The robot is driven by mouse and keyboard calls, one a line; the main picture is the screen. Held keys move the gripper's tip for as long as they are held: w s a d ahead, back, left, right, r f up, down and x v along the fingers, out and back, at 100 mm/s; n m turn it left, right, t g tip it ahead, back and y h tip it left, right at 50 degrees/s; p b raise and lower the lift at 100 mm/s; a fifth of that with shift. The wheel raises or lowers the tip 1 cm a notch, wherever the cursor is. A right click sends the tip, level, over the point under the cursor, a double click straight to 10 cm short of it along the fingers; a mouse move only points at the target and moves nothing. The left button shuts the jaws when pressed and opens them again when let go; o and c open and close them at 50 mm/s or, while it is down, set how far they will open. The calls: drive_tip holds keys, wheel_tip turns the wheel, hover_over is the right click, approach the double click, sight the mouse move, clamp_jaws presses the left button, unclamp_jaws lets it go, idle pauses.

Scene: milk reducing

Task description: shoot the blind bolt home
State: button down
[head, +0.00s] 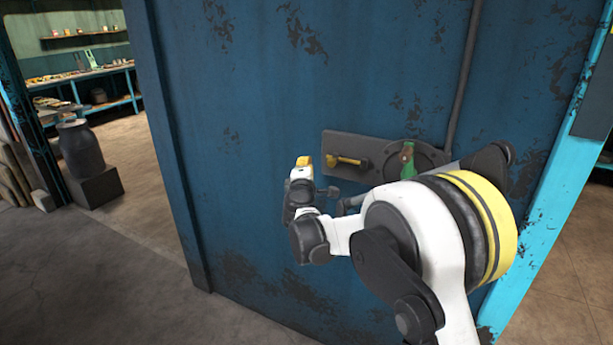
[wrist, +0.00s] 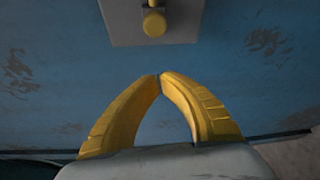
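The bolt (head: 345,160) has a yellow handle and sits on a dark grey plate (head: 337,142) fixed to a blue metal panel. In the wrist view its round yellow knob (wrist: 154,22) shows at the top, on the plate's lower part (wrist: 122,30). My gripper (head: 304,160) is left of the bolt in the head view, in front of the panel. In the wrist view my gripper's yellow fingertips (wrist: 159,76) meet, with nothing between them. They are apart from the knob, which lies beyond them. How far the bolt is shot cannot be told.
A round dark fitting (head: 430,156) with a green and red lever (head: 407,160) is right of the bolt. A grey pipe (head: 460,75) runs up the panel (head: 240,110). At left, a dark canister (head: 80,148) stands on a block, with open floor before it.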

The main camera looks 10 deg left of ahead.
sight(335, 163)
drive_tip(key=d, duration=0.1)
drive_tip(key=w+d+b, duration=0.1)
drive_tip(key=d, duration=0.1)
drive_tip(key=shift+w+d+r+b, duration=0.15)
drive_tip(key=shift+d+r+b, duration=0.1)
drive_tip(key=shift+d+b, duration=0.15)
drive_tip(key=d, duration=0.1)
drive_tip(key=s+d, duration=0.1)
drive_tip(key=d, duration=0.2)
drive_tip(key=shift+s+d, duration=0.35)
